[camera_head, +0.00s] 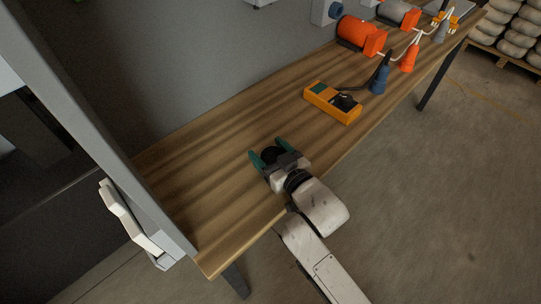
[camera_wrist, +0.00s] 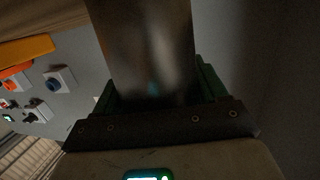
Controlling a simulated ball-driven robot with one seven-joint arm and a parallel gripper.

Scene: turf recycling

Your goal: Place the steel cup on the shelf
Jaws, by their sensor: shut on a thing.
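The steel cup (camera_wrist: 140,45) stands large between the green fingers of my gripper (camera_wrist: 158,88) in the wrist view. It looks dark, smooth and shiny. In the head view, the cup shows only as a dark round shape between the fingers of my gripper (camera_head: 268,150), which is shut on it. The shelf (camera_head: 205,160) is the long wooden board along the grey wall. My gripper and the cup appear over its near part. I cannot tell whether the cup touches the board.
An orange multimeter (camera_head: 332,102) lies farther along the board. A grey panel with a white handle (camera_head: 130,218) borders the near left end. The wood around my gripper is clear.

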